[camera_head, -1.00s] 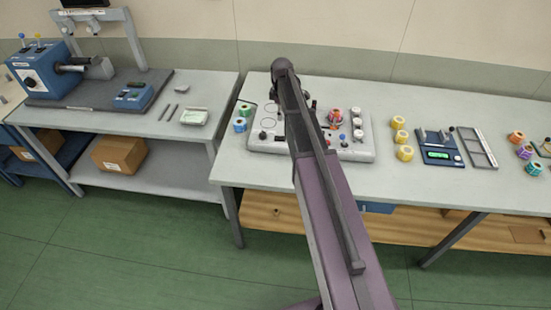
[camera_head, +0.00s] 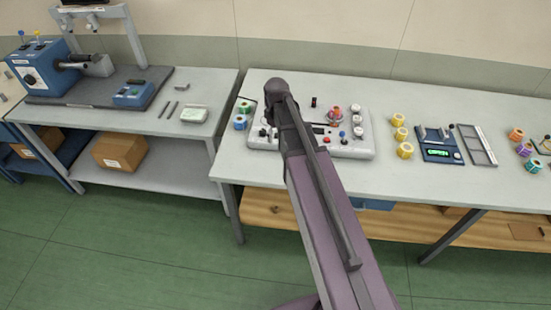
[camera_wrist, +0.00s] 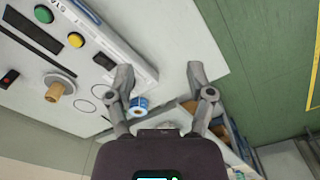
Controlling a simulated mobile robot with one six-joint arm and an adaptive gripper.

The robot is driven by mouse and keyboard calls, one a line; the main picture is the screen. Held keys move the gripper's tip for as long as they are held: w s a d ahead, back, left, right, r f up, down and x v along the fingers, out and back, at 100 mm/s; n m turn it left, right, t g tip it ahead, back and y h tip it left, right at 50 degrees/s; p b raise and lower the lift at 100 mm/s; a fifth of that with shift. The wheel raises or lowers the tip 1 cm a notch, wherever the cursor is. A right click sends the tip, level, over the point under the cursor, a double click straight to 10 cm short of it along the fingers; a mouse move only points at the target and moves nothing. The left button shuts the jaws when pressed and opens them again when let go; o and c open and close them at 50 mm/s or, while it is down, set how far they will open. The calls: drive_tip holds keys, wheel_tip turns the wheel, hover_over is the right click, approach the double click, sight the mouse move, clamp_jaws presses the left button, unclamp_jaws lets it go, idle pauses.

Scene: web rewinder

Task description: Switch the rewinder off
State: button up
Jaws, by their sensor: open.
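The rewinder, a pale grey flat unit (camera_head: 365,151), lies on the middle bench, partly hidden by my arm. In the wrist view its panel (camera_wrist: 90,88) fills the upper left, with a green button (camera_wrist: 43,14), a yellow button (camera_wrist: 75,40), a dark display and a spindle with an orange-brown core (camera_wrist: 55,92). A black rocker with a red mark (camera_wrist: 9,79) sits at the left edge. A dark rectangular part (camera_wrist: 103,61) lies near the panel's edge; I cannot tell whether it is a switch. My gripper (camera_wrist: 161,80) is open and empty, its fingers beside the panel's edge.
A blue-and-white roll (camera_wrist: 139,104) stands near one finger. Yellow rolls (camera_head: 398,120) and a blue scale (camera_head: 440,155) stand right of the rewinder. A gap separates this bench from the left one, which carries a blue machine (camera_head: 42,70).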

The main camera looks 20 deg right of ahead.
drive_tip(key=s+a+m, duration=0.3)
drive_tip(key=s+m, duration=0.2)
drive_tip(key=s, duration=0.6)
drive_tip(key=shift+a+r, duration=0.15)
drive_tip(key=shift+a, duration=0.05)
drive_tip(key=shift+s+a+m, duration=0.2)
drive_tip(key=shift+s+m, duration=0.1)
drive_tip(key=shift+s, duration=0.35)
drive_tip(key=shift+s+a+m, duration=0.15)
drive_tip(key=shift+s+m, duration=0.15)
drive_tip(key=shift+s, duration=0.35)
idle(0.4)
